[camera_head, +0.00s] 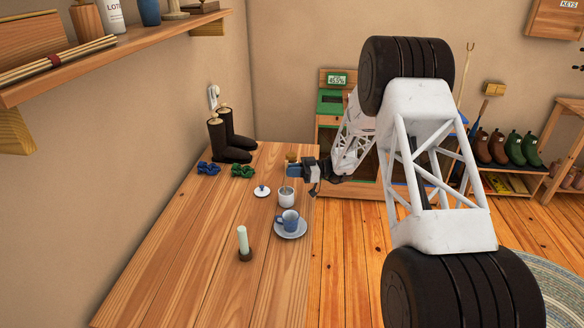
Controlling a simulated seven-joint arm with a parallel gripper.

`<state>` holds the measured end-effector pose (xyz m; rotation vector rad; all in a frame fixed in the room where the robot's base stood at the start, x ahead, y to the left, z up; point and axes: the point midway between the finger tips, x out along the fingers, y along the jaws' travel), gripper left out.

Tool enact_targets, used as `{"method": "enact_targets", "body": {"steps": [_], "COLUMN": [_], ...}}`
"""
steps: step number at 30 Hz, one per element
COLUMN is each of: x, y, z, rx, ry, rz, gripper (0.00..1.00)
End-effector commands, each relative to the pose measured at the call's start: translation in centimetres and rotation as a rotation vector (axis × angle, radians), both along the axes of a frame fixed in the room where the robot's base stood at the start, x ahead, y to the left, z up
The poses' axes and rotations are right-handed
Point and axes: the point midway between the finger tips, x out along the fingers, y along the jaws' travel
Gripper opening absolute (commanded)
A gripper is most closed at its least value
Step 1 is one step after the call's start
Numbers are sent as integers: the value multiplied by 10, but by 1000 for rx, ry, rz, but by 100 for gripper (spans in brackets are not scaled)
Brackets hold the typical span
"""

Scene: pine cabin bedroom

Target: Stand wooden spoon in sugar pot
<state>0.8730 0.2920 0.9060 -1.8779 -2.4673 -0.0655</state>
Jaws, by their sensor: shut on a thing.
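The sugar pot (286,199), small and whitish, stands upright and open on the table just below the gripper. Whether the spoon's lower end is inside the pot or above it I cannot tell at this size. A white lid with a blue knob (262,192) lies left of the pot.
A blue mug (289,221) on a saucer (299,234) stands close in front of the pot. Dark boots (231,140) and blue and green items (243,171) are at the back. The table's left front (185,265) is clear.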

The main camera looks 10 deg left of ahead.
Motion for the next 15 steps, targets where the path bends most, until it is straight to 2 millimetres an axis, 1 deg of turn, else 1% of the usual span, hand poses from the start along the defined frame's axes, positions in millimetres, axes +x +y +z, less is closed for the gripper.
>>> {"method": "enact_targets", "body": {"steps": [6,15], "x": [0,0], "y": [0,0], "z": [-12,-22], "rx": [1,0], "ry": [-2,-1], "rz": [0,0], "gripper": [0,0]}}
